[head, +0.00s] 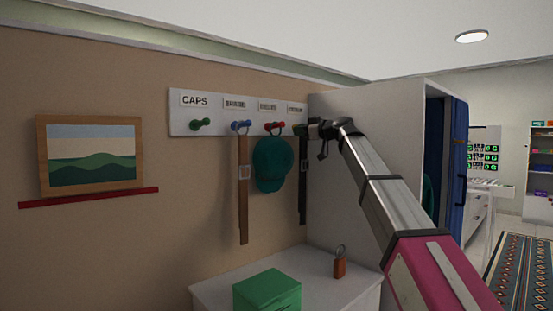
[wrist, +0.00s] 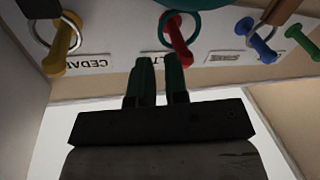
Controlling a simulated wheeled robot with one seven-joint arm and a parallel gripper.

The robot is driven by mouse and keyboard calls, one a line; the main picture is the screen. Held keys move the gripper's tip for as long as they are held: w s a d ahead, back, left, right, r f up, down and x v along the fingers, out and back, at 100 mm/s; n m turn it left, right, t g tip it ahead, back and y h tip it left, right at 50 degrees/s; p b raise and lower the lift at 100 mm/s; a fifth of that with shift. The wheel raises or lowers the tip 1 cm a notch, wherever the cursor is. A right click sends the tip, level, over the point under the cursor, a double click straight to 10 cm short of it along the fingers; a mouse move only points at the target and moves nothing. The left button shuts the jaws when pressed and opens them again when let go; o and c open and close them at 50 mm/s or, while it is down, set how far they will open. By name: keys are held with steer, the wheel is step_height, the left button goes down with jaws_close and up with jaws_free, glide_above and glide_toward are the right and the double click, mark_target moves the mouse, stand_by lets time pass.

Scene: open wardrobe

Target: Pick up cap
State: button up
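The teal cap (head: 272,165) hangs by a ring from the red peg (head: 275,127) on the white peg board. In the wrist view, only a part of the cap (wrist: 190,3) shows at the top edge, with its ring around the red peg (wrist: 176,38). My gripper (head: 304,130) is at the board's right end, to the right of the cap. In the wrist view, my gripper's (wrist: 159,62) two dark green fingers stand a narrow gap apart, with nothing seen between them. They are near the red peg and apart from the cap.
A brown belt (head: 243,190) hangs left of the cap, and a black strap (head: 303,185) hangs right of it. The green peg (head: 200,124) under CAPS is empty. Below are a white cabinet (head: 215,288), a green box (head: 267,290) and a padlock (head: 340,265). A white wardrobe panel (head: 365,105) stands right.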

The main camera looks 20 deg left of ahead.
steer(key=shift+f+x, duration=0.1)
steer(key=shift+x, duration=1.95)
steer(key=shift+f+x, duration=0.15)
steer(key=shift+x, duration=1.95)
jaws_close()
steer(key=shift+w+r, duration=0.1)
steer(key=shift+r, duration=0.55)
steer(key=shift+d+r, duration=0.1)
steer(key=shift+d, duration=0.25)
steer(key=v, duration=1.7)
steer(key=shift+d, duration=0.2)
steer(key=shift+r, duration=0.1)
